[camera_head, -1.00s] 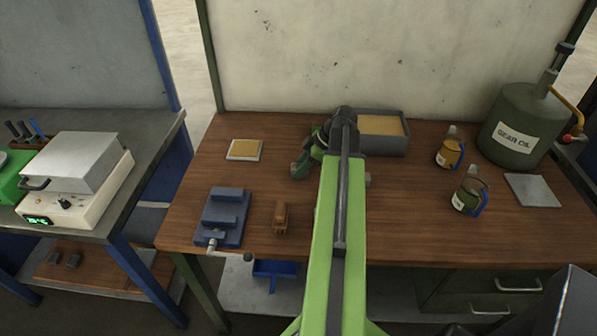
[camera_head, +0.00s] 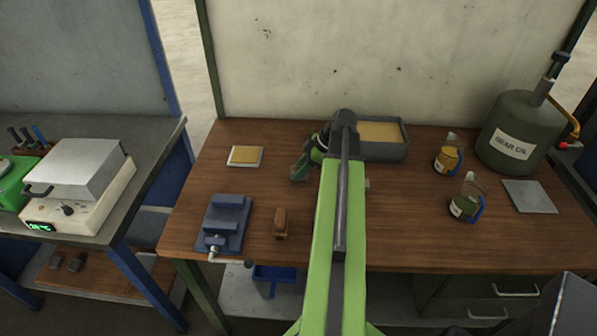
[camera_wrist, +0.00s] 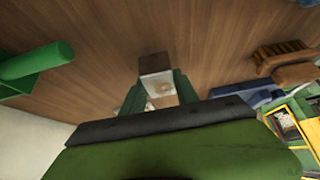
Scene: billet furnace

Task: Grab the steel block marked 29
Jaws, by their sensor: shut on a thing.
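My gripper (camera_wrist: 158,92) is shut on a small steel block (camera_wrist: 155,63) with a brownish-grey face and a paler, worn face. The block sits between the green fingers in the wrist view, over the brown wooden bench top. A mark on the paler face is too blurred to read, so I cannot tell whether it says 29. In the head view my gripper (camera_head: 302,166) is over the middle of the bench, partly behind my arm, and the block is not clearly visible there.
A blue vise (camera_head: 224,222) and a wooden brush (camera_head: 281,223) are at the bench's front left. A small pad (camera_head: 245,156) lies behind them. A grey tray (camera_head: 386,152), oil jugs and a gear oil can (camera_head: 513,142) are to the right. A furnace box (camera_head: 78,190) stands on the left bench.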

